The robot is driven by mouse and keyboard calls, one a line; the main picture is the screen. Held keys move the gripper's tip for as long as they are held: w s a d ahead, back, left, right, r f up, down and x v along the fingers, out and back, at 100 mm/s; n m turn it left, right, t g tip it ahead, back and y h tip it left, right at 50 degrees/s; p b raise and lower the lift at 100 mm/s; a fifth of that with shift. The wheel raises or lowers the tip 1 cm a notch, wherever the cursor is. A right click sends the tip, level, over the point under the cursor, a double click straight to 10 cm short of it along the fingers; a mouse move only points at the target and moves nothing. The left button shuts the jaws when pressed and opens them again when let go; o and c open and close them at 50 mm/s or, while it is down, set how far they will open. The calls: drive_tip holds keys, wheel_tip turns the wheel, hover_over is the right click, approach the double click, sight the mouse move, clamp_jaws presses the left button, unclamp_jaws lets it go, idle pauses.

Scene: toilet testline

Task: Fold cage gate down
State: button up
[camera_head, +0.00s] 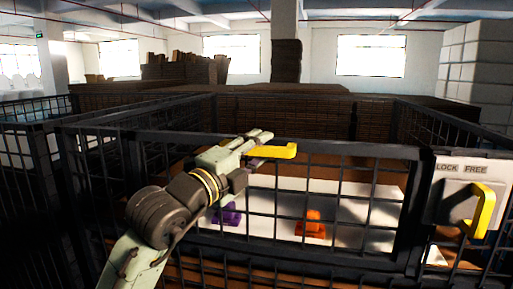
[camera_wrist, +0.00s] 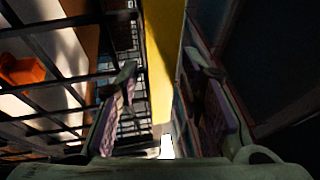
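The cage gate (camera_head: 350,150) is a dark mesh panel in the front of a large wire cage, and it stands upright. A yellow handle (camera_head: 278,152) sticks out at its top rail. My gripper (camera_head: 260,140) is at the top rail, right by this handle. In the wrist view the two fingers of my gripper (camera_wrist: 162,100) are apart. The yellow handle (camera_wrist: 160,45) shows in the gap between them, and I cannot tell whether they touch it. At the right, a plate marked LOCK and FREE (camera_head: 455,190) carries another yellow lever (camera_head: 482,212).
Inside the cage, an orange part (camera_head: 311,224) and a purple part (camera_head: 228,214) lie on a pale surface behind the mesh. Another cage (camera_head: 30,125) stands at the left. Stacked brown sheets (camera_head: 280,115) fill the space behind.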

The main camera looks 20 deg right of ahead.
drive_tip(key=shift+c, duration=0.4)
clamp_jaws()
idle(0.4)
